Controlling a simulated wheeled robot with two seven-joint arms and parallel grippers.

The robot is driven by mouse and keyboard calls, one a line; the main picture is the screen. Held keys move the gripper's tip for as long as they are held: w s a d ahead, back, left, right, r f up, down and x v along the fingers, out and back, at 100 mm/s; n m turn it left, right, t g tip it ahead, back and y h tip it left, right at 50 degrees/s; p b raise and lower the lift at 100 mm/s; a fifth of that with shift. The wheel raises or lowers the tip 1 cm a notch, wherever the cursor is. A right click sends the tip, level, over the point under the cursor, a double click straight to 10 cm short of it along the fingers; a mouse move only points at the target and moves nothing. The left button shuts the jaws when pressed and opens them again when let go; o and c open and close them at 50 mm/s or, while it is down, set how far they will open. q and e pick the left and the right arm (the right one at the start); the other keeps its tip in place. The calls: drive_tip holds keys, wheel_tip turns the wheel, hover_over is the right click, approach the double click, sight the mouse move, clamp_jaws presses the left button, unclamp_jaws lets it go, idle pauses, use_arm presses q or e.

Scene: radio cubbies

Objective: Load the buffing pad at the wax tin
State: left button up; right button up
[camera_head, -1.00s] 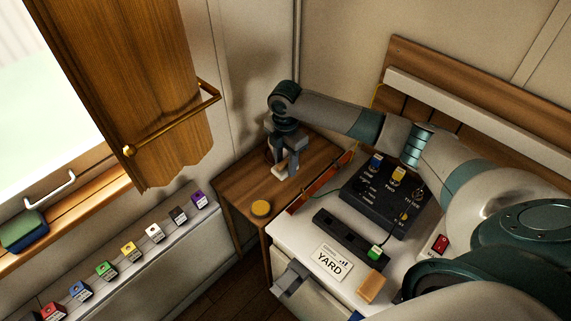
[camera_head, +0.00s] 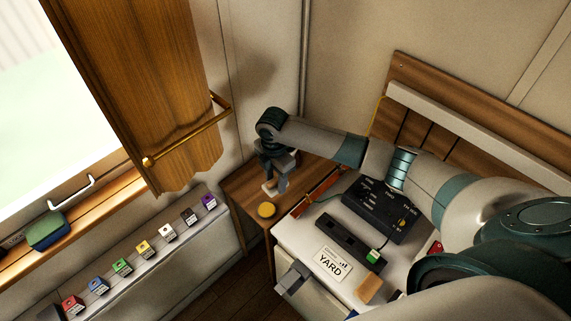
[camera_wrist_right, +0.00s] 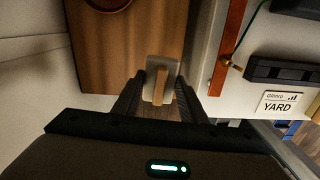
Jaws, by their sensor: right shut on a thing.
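My right gripper (camera_head: 277,182) is shut on the buffing pad (camera_head: 268,188), over the small wooden table (camera_head: 240,187). In the right wrist view the pad (camera_wrist_right: 149,93) is a pale plate with a wooden grip between the fingers (camera_wrist_right: 160,92). I cannot tell whether the pad touches the table. A yellow round thing (camera_head: 267,210) sits at the table's near edge, apart from the pad. A dark-rimmed round thing (camera_wrist_right: 108,3) is cut off at the top of the wrist view. I cannot tell which of these is the wax tin. My left gripper is not in view.
A white cabinet top beside the table carries a black control box (camera_head: 378,212), a black strip (camera_head: 350,240), a YARD card (camera_head: 332,264) and a wooden block (camera_head: 369,289). A red-brown strip (camera_head: 318,190) lies along its edge. Several coloured blocks line the ledge (camera_head: 195,240) at left.

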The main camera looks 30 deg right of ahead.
sight(267, 209)
use_arm(q)
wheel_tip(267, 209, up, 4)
drive_tip(key=p, duration=0.3)
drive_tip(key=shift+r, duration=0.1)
use_arm(e)
drive_tip(key=a, duration=0.1)
drive_tip(key=s+a, duration=0.1)
drive_tip(key=a, duration=0.1)
drive_tip(key=s+a, duration=0.1)
drive_tip(key=shift+a+f, duration=0.15)
drive_tip(key=shift+a, duration=0.1)
drive_tip(key=shift+f, duration=0.15)
use_arm(q)
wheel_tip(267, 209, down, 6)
drive_tip(key=b, duration=0.6)
use_arm(e)
wheel_tip(267, 209, down, 6)
drive_tip(key=shift+r, duration=0.15)
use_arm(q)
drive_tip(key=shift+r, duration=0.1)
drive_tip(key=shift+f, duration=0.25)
use_arm(e)
drive_tip(key=shift+f, duration=0.45)
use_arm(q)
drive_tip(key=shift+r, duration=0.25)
use_arm(e)
drive_tip(key=shift+s+f, duration=0.1)
idle(1.9)
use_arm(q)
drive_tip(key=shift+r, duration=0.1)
